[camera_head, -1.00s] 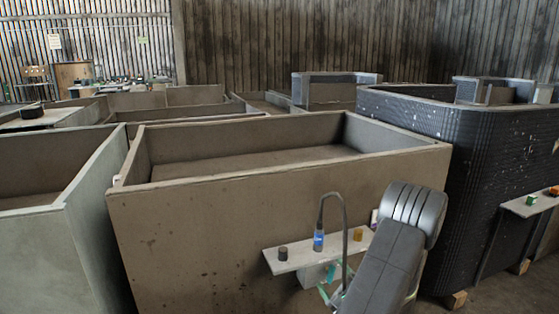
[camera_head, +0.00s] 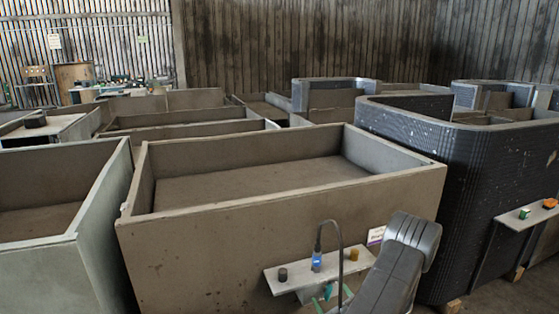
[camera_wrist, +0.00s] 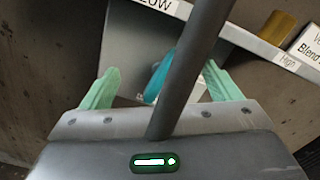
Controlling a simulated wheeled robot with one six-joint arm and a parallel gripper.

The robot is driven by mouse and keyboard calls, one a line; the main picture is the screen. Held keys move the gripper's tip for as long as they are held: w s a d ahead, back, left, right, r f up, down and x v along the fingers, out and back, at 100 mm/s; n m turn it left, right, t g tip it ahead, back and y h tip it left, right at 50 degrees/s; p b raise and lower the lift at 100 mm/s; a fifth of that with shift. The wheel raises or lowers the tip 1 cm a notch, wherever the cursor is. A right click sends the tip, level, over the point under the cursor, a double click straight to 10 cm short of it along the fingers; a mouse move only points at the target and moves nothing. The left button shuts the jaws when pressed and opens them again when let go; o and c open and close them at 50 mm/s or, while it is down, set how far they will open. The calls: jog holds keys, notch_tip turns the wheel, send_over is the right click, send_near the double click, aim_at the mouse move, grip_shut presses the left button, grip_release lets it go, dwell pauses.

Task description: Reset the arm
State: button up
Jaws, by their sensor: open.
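My gripper (camera_wrist: 160,72) has two pale green fingers spread apart in the wrist view. They are open, with a dark tube crossing in front of them. A blue-teal thing (camera_wrist: 157,80) shows between the fingers, partly hidden by the tube; I cannot tell what it is. In the head view my arm stands at the lower right, and the gripper is mostly hidden low behind it, below a small shelf (camera_head: 291,284) by the brown box-shaped housing (camera_head: 215,255).
The shelf bears a dark cylinder (camera_head: 282,274), a blue item (camera_head: 316,264) and an amber one (camera_head: 353,254). A white sign (camera_head: 376,235) is beside them. A black ribbed housing (camera_head: 455,190) stands right, a grey-green one (camera_head: 98,232) left. Another shelf (camera_head: 528,218) holds small blocks.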

jog(key=shift+d+r+m+p, duration=0.15)
jog(key=shift+m+p, duration=0.8)
jog(key=shift+p, duration=0.7)
jog(key=shift+a+r+m+p, duration=0.1)
jog(key=shift+m+p, duration=0.85)
jog(key=shift+p, duration=0.65)
jog(key=shift+f+m+p, duration=0.1)
jog(key=shift+m+p, duration=0.4)
jog(key=shift+p, duration=0.1)
jog(key=shift+f, duration=0.1)
